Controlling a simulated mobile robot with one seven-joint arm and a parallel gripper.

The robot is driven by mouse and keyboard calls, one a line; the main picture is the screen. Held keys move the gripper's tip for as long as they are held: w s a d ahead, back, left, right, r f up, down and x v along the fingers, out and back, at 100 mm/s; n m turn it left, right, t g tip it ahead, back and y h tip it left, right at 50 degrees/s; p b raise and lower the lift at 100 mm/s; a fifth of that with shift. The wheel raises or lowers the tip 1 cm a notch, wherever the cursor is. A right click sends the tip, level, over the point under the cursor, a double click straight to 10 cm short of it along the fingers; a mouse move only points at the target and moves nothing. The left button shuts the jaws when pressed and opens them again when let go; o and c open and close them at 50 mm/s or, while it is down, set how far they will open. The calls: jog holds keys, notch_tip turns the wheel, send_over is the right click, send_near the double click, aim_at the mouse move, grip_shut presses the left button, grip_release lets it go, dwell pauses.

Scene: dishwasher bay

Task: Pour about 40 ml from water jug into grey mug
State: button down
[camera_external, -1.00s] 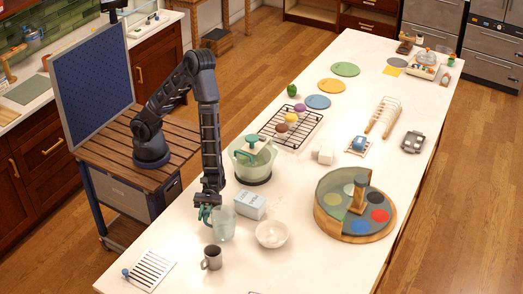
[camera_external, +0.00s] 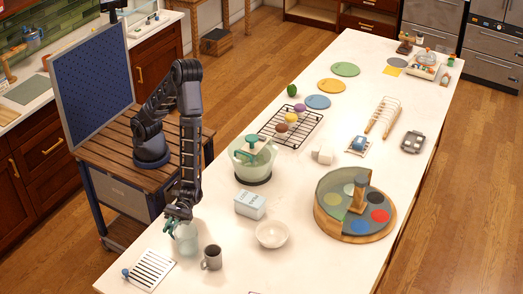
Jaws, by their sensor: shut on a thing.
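The water jug (camera_external: 187,240) is a clear, pale blue-green vessel near the left edge of the white counter. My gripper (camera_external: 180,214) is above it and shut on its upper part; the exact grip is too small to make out. The jug looks close to upright, and I cannot tell whether its base touches the counter. The grey mug (camera_external: 211,258) stands upright just right of and slightly nearer than the jug, with its handle to the left. The mug's inside and the water level in the jug are too small to tell.
A striped white board (camera_external: 150,270) lies at the left front. A green bowl (camera_external: 252,158) stands behind the box. The counter in front of the mug is clear.

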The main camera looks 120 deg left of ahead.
jog(key=shift+w+r+n, duration=0.65)
jog(key=shift+r+n, duration=0.15)
jog(key=shift+r, duration=0.2)
jog(key=shift+w+r+n+y, duration=0.3)
jog(key=shift+w+r+n, duration=0.5)
jog(key=shift+n, duration=0.1)
jog(key=w+r+n+g+y, duration=0.1)
jog(key=w+r+n+g, duration=0.1)
jog(key=w+r+n, duration=0.6)
jog(key=shift+w+r, duration=0.35)
jog(key=shift+r, duration=0.1)
jog(key=shift+w+d+n+g, duration=0.1)
jog(key=shift+w+n+g, duration=0.2)
jog(key=shift+w+n, duration=0.35)
jog(key=shift+w+r+n, duration=0.25)
jog(key=shift+w+n, duration=0.1)
jog(key=shift+w, duration=0.1)
